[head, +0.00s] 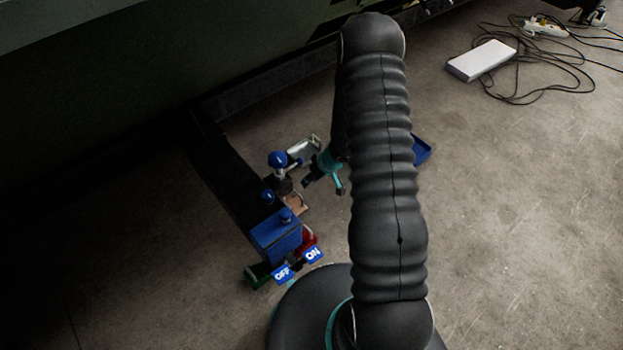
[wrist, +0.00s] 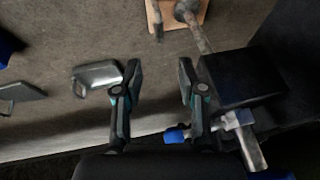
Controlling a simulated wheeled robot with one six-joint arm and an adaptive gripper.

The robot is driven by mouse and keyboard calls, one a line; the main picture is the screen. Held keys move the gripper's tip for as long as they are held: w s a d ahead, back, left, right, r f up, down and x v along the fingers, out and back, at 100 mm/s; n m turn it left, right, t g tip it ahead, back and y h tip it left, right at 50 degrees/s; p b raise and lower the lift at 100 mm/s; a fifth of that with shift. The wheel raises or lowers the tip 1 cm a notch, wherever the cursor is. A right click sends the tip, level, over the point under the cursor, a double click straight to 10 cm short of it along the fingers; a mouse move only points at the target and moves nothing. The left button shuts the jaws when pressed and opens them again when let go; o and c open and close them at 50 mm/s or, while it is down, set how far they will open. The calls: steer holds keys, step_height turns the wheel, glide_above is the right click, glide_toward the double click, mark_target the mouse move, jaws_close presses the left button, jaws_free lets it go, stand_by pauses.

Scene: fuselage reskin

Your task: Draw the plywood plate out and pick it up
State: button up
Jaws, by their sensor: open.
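The plywood plate (wrist: 201,9) is a small light-brown board at the top edge of the wrist view, partly cut off. A grey pipe-like part lies over or against it, and I cannot tell if they are joined. In the head view the plate (head: 293,204) shows as a small brown patch beside the dark beam, partly hidden by other parts. My gripper (wrist: 160,80) is open and empty, its two fingers spread apart, with the plate beyond the fingertips. In the head view my gripper (head: 325,182) is just up and right of the plate.
A blue box (head: 275,238) with ON and OFF tags stands below the plate. A blue-knobbed fitting (head: 278,160) is close to my gripper. A shiny metal piece (wrist: 97,74) lies left of my fingers. A black block (wrist: 240,77) stands right. Open floor lies right.

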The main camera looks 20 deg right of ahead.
mark_target(297, 193)
steer(key=shift+f, duration=0.1)
steer(key=b+x, duration=0.4)
steer(key=x, duration=0.9)
steer(key=shift+w+f, duration=0.1)
steer(key=shift+f, duration=0.25)
jaws_close()
